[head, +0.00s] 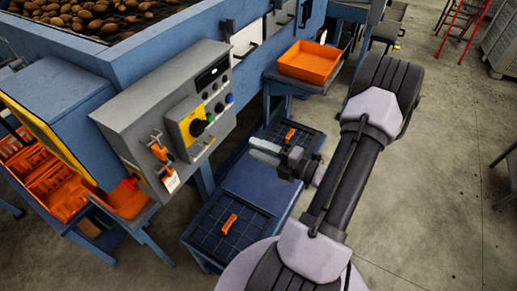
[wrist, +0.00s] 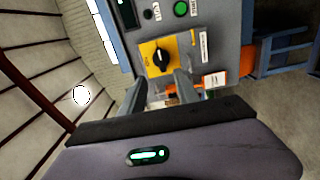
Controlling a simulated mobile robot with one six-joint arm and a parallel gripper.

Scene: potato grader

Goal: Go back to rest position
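My gripper (head: 264,150) is in the middle of the head view, at the end of my arm, pointing left towards the grey control box (head: 150,105). It is clear of the box, above the blue stand. In the wrist view my gripper (wrist: 160,92) shows two dark fingers standing apart with nothing seen between them. Beyond them is the yellow switch plate (wrist: 163,54) with its black rotary knob (wrist: 160,57). The plate (head: 197,124) also shows in the head view.
A blue stand holds two dark gridded trays (head: 205,238), each with an orange item (head: 229,224). An orange bin (head: 309,62) is behind. Orange tags (head: 158,152) hang on the control box. Potatoes (head: 85,15) lie top left. Floor at right (head: 440,170) is open.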

